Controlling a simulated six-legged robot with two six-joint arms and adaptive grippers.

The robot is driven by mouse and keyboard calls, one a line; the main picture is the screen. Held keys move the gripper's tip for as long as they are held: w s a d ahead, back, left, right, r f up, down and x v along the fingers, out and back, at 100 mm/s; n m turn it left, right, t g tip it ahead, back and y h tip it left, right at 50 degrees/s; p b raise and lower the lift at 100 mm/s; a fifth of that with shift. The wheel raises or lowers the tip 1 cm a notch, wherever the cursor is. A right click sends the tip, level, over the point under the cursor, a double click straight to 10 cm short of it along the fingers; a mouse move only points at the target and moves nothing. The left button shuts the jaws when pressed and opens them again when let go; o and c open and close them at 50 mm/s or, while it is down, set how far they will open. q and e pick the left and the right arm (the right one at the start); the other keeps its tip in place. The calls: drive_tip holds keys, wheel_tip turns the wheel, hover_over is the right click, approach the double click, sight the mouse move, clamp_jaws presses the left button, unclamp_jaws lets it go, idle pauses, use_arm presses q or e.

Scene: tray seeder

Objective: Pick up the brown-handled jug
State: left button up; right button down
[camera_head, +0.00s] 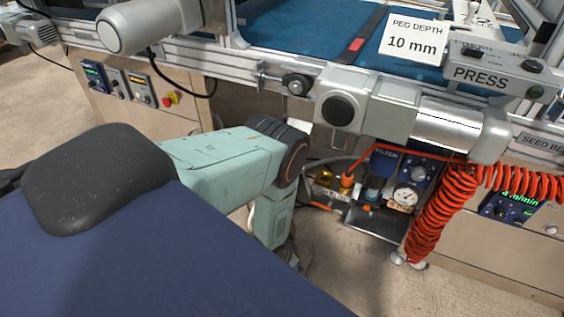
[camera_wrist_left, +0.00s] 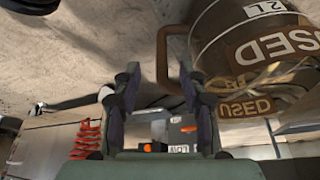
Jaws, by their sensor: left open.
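The jug (camera_wrist_left: 228,55) fills the upper right of the left wrist view. It is a see-through, dark-looking vessel with brown "USED" labels and a white "2L" label, and appears upside down there. Its brown handle (camera_wrist_left: 162,58) is a squared loop on the jug's left side. My left gripper (camera_wrist_left: 160,78) is open. The lower part of the handle shows between its two dark fingers in the picture; whether it lies between the pads or beyond them I cannot tell. I cannot make out the jug in the head view. My right gripper is in neither view.
The seeder machine with its press housing (camera_head: 375,108) and blue bed (camera_head: 290,25) spans the back. An orange coiled hose (camera_head: 440,215) hangs at the right. A regulator with a gauge (camera_head: 405,197) sits below the press. Concrete floor (camera_head: 350,270) is open in front.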

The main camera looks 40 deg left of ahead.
use_arm(q)
drive_tip(key=b+x, duration=0.2)
drive_tip(key=x, duration=0.1)
drive_tip(key=b+x, duration=0.2)
drive_tip(key=x, duration=0.2)
drive_tip(key=shift+s+a+f+b, duration=0.15)
drive_tip(key=shift+f+b, duration=0.15)
drive_tip(key=shift+b, duration=0.1)
drive_tip(key=shift+c, duration=0.3)
clamp_jaws()
drive_tip(key=shift+r, duration=0.1)
